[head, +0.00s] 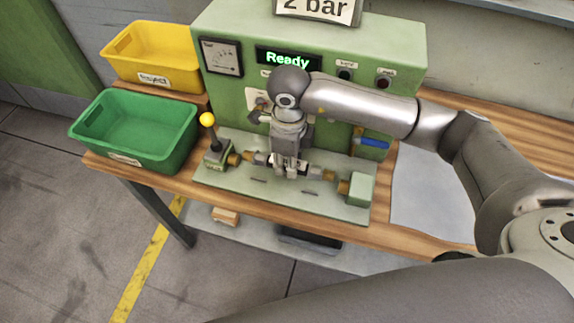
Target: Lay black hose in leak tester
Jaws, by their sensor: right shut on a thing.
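The leak tester (375,45) is a green machine on a wooden table, with a lit "Ready" display and a "2 bar" sign. Its base plate (225,187) carries a lever with a yellow knob (207,119) at the left and brass-coloured end fittings at both sides. My right gripper (290,172) points down over the middle of the plate, between the two fittings. It is shut on a dark piece, likely the black hose (262,158), mostly hidden by the fingers. I cannot tell whether the hose touches the fittings. My left gripper is not in view.
A green bin (183,140) and a yellow bin (150,40) labelled "Reject" stand left of the tester. A blue-handled part (374,142) is on the tester's front at right. A grey sheet (415,190) lies on the table at right.

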